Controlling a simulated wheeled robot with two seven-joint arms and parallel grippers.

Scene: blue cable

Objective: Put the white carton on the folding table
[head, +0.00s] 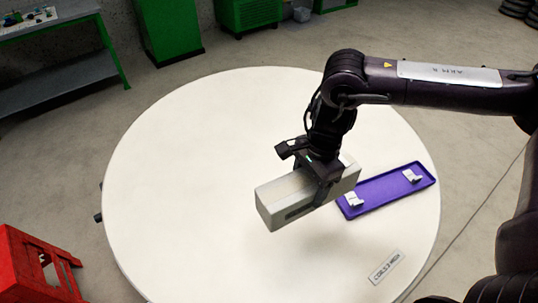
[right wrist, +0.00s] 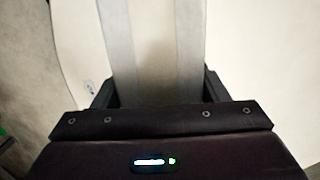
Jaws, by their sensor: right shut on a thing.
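The white carton (head: 275,204) is a long pale box with a slot in its near side. In the right wrist view the carton (right wrist: 160,45) runs away between the two fingers of my right gripper (right wrist: 160,92). My left gripper is not in view.
A purple tray (head: 382,196) with two small white items lies right of the carton. A label (head: 384,267) is at the table's front right. The table's left half is clear. A red crate-like stool (head: 32,268) stands at the lower left; green cabinets (head: 168,28) stand behind.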

